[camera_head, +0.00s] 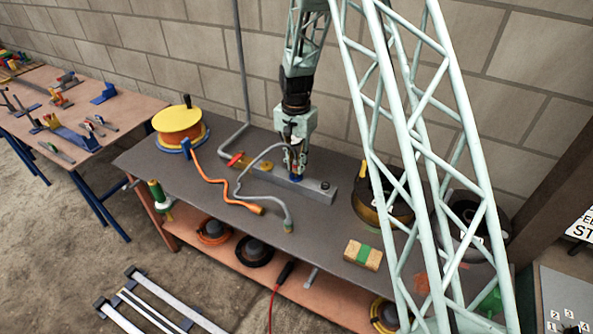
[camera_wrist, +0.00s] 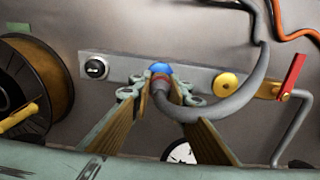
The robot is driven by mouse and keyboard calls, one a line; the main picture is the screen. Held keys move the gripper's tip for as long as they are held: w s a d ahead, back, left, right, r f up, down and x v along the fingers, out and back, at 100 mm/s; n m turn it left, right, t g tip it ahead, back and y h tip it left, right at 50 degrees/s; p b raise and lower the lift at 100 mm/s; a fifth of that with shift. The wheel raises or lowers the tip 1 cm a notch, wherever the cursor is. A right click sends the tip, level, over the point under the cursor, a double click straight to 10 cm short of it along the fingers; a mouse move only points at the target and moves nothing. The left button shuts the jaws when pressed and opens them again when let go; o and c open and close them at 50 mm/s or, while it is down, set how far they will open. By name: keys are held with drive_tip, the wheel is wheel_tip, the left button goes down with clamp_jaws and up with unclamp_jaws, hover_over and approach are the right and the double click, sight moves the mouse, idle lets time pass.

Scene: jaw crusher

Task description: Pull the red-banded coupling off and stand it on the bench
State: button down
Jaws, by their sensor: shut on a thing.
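My gripper (camera_head: 297,168) is low over the grey manifold bar (camera_head: 318,190) on the dark bench (camera_head: 322,238). In the wrist view my gripper (camera_wrist: 161,90) has its two fingers closed around the red-banded coupling (camera_wrist: 161,82), at the end of a grey hose (camera_wrist: 225,112). The coupling is at the blue fitting (camera_wrist: 161,68) on the bar. I cannot tell whether they are still joined. The fingers hide much of the coupling in the head view. The grey hose (camera_head: 257,161) loops left, and its other end lies on the bench.
A red-handled valve (camera_head: 235,160) and pipe stand left of the bar. An orange hose (camera_head: 205,178) and yellow-topped reel (camera_head: 179,123) are farther left. A wooden block with a green band (camera_head: 362,255) lies front right. A dark reel (camera_head: 385,208) stands right.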

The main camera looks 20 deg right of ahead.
sight(296, 159)
drive_tip(key=shift+r+p, duration=0.7)
drive_tip(key=shift+r, duration=1.15)
drive_tip(key=shift+s+f, duration=0.1)
drive_tip(key=shift+s, duration=0.1)
